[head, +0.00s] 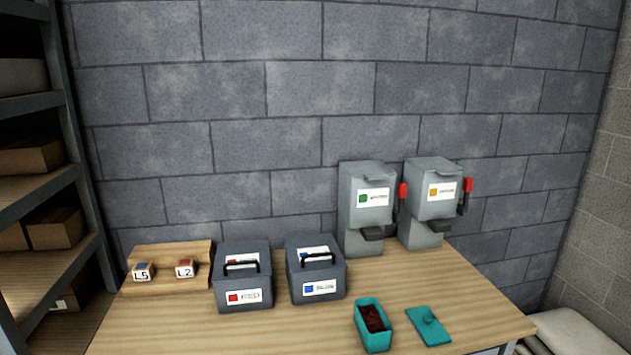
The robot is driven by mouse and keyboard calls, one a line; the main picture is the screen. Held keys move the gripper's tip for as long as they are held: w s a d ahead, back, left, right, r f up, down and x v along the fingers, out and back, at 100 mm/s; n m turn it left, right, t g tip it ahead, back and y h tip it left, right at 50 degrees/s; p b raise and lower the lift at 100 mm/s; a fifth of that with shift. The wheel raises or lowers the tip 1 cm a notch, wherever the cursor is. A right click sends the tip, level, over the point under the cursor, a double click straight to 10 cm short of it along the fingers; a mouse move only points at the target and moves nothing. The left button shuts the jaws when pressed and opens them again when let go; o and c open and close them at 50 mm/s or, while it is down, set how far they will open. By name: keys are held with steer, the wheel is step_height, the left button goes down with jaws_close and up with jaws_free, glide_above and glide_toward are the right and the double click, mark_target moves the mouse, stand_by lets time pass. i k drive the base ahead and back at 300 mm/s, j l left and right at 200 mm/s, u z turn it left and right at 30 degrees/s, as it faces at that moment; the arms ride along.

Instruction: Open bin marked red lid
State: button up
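The bin marked red (243,296) is a dark grey box on the wooden table, left of the middle. Its front label carries a red square and small lettering. Its lid (242,258) is on top and looks shut, with a black handle and another label with a red mark. A similar grey bin with a blue mark (317,286) stands just to its right, its lid also on. My gripper is not in view.
A wooden stand (168,257) with two small labelled blocks is left of the bins. Two grey dispensers (366,205) with red levers stand at the back right. An open teal box (373,339) with dark contents and its teal lid (428,326) lie in front. Shelves (45,190) line the left.

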mark_target(250, 259)
steer(key=i+j+z, duration=0.1)
steer(key=i+j, duration=0.8)
